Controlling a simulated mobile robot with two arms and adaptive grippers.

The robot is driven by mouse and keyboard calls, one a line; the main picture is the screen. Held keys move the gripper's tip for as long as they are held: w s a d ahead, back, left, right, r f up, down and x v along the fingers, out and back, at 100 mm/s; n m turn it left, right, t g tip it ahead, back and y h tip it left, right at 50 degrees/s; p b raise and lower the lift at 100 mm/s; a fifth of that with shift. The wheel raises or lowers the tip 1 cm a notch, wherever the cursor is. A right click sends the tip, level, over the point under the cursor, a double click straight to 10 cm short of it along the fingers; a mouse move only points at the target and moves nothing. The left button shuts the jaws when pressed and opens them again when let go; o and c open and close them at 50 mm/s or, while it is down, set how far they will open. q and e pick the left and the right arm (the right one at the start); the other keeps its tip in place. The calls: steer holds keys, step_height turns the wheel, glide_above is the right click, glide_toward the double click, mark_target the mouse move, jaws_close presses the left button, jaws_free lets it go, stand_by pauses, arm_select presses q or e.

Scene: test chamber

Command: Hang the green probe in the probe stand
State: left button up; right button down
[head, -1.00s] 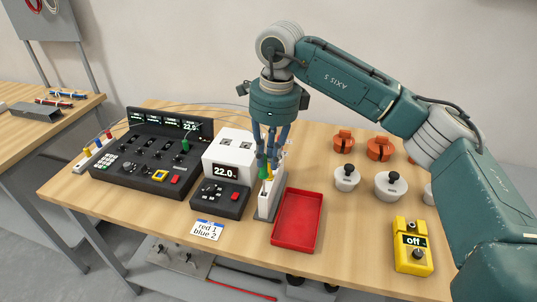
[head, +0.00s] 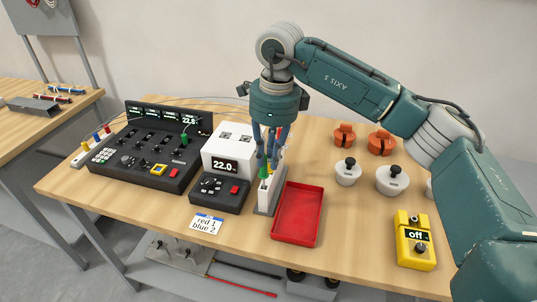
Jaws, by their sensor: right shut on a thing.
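My right gripper (head: 268,160) points down from above and is shut on the green probe (head: 264,172). Its fingers hide the upper part of the probe. The probe hangs about upright at the top of the probe stand (head: 268,200), a narrow white block on a grey base. The probe overlaps the stand in the picture; I cannot tell whether it is seated in the stand or just above it. My left gripper is not in view.
A white unit reading 22.0 (head: 228,148) with a black keypad (head: 219,194) stands close left of the stand. A red tray (head: 298,214) is close right. A black console (head: 150,147), lidded weights (head: 392,180) and a yellow box (head: 415,240) stand farther off.

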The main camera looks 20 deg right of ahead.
steer(key=shift+f+b, duration=1.5)
steer(key=shift+f, duration=0.7)
steer(key=c, duration=1.5)
jaws_free()
steer(key=shift+c, duration=0.2)
step_height(320, 180, up, 12)
glide_above(268, 176)
steer(key=s, duration=0.1)
steer(key=shift+s+d, duration=0.15)
steer(key=shift+d, duration=0.2)
